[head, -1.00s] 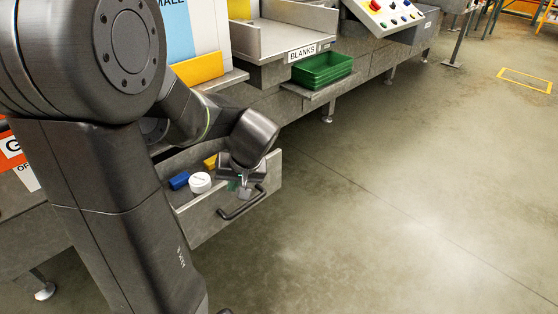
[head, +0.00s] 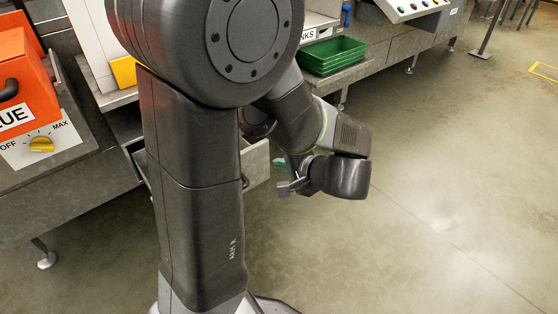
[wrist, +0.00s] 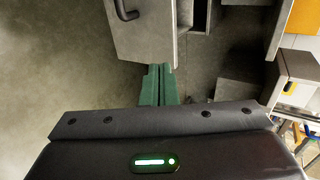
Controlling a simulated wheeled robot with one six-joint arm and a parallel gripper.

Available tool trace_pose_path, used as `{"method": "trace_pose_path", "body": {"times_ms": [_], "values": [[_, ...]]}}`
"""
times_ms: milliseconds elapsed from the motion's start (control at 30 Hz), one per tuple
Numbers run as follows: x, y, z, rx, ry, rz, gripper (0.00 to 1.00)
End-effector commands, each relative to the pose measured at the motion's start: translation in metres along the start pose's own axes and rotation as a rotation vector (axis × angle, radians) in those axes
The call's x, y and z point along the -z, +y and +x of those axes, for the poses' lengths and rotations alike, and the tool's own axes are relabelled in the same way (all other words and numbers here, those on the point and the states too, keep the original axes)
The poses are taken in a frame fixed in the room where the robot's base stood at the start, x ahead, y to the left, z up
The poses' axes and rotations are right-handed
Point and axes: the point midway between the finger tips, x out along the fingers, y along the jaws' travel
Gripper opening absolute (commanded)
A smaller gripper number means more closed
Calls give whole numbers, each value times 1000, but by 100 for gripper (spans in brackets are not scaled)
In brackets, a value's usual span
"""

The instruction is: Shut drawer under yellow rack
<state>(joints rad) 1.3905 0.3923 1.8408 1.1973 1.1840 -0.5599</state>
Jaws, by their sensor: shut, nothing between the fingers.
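The drawer (head: 257,165) stands out from the bench, with most of it hidden behind my arm in the head view. Part of its dark handle (head: 244,182) shows beside my arm. In the wrist view the grey drawer front (wrist: 147,35) and its handle (wrist: 125,9) are at the top, beyond my fingertips. My gripper (wrist: 158,70) has its green fingers together and empty, apart from the drawer front. In the head view my gripper (head: 281,163) is just right of the drawer. A yellow part (head: 123,72), likely of the rack, shows above the bench.
A green tray (head: 332,56) sits on the bench ledge behind my arm. An orange box (head: 18,75) and a yellow knob (head: 41,144) are at the left. The floor (head: 430,220) to the right is clear.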

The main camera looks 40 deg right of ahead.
Motion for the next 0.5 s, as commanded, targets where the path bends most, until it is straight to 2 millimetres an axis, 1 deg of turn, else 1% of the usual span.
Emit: {"method": "trace_pose_path", "body": {"times_ms": [33, 400, 500], "values": [[-1, 2, 11, 0, -6, 0, 0], [-1, 2, 86, -2, -6, -3, 0], [-1, -7, 97, -1, -4, -5, 0]]}}
